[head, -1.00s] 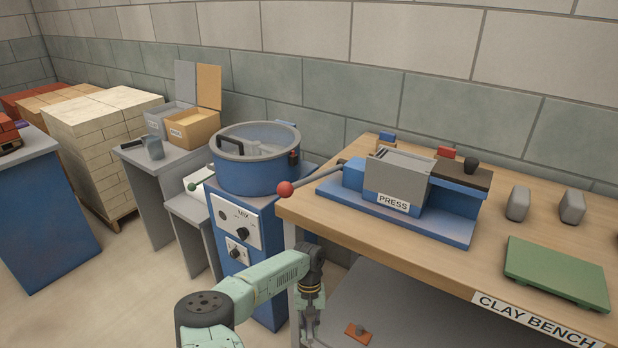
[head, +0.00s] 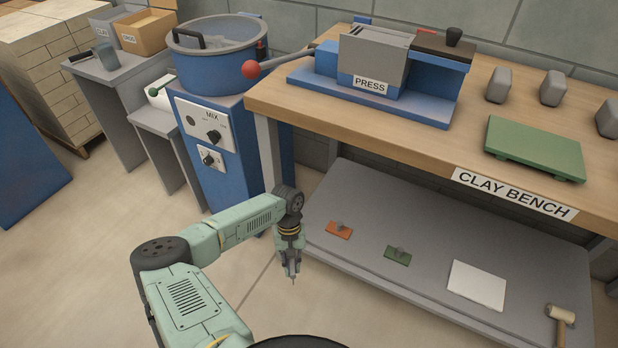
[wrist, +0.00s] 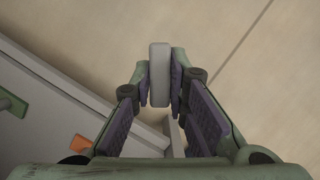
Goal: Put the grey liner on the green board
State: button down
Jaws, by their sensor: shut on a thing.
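My gripper (head: 291,268) hangs low in front of the bench, left of the lower shelf, in the head view. In the wrist view it is shut on a slim pale grey piece with rounded corners, seemingly the grey liner (wrist: 159,72), gripped between both pads. In the head view this piece is too small to make out clearly. The green board (head: 534,150) lies flat on the right part of the bench top, above and to the right of my gripper, with nothing on it.
The lower shelf (head: 440,310) holds an orange plate (head: 336,232) and a green plate (head: 392,258) with grey knobs, a white sheet (head: 477,284) and a mallet (head: 559,316). The press (head: 375,85) and several grey blocks (head: 499,85) stand on the bench. The blue mixer (head: 220,135) is left.

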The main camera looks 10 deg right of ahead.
aim_at(535, 144)
jog(key=l+u, duration=0.15)
jog(key=l, duration=0.3)
jog(key=k+l+u, duration=0.15)
jog(key=l, duration=0.3)
jog(key=k+l+u, duration=0.2)
jog(key=l, duration=0.2)
jog(key=l+u, duration=0.15)
jog(key=l, duration=0.3)
jog(key=k+l+u, duration=0.15)
jog(key=l, duration=0.25)
jog(key=k+l+u, duration=0.15)
jog(key=l, duration=0.2)
jog(key=k+l, duration=0.05)
